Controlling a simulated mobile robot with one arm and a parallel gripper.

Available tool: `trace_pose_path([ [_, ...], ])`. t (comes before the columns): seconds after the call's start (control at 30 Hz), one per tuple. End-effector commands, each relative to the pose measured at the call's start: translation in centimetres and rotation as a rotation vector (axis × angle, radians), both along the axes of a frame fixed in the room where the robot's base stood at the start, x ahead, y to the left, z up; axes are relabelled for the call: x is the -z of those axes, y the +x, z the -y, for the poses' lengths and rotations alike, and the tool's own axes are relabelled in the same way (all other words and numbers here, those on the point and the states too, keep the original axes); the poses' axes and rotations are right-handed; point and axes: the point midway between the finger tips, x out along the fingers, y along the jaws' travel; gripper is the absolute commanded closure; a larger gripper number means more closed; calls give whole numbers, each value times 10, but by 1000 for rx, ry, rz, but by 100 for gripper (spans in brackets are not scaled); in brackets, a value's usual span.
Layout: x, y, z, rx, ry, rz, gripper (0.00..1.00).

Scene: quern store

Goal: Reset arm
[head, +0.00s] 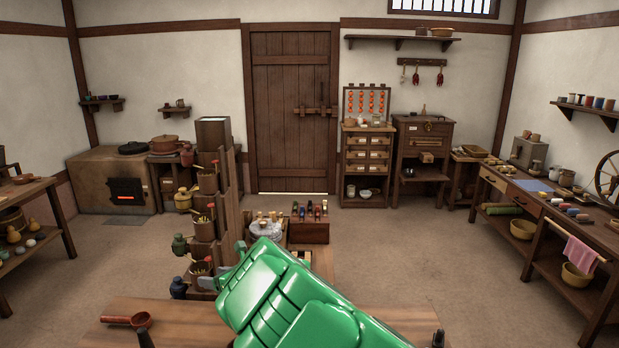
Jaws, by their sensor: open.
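My green arm reaches up from the bottom middle of the head view and slants to the upper left. My gripper (221,264) is at its far end, with grey fingers spread apart. It is open and nothing shows between the fingers. It is in front of a dark wooden tiered stand (206,228) with small pots on its steps. I cannot tell whether it touches the stand. The arm hides part of the near wooden table (180,318) and part of the low bench behind it.
A quern stone (266,229) and a box of small bottles (309,223) stand behind my arm. A workbench (545,205) lines the right wall. The floor (430,250) between is clear.

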Motion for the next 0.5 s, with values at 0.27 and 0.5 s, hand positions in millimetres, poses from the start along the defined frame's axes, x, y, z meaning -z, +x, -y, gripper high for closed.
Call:
trace_pose_path([
  [0.27, -95, 64, 113, 462, 169, -155, 39],
  [0.5, -163, 75, 216, 825, 415, -313, 39],
])
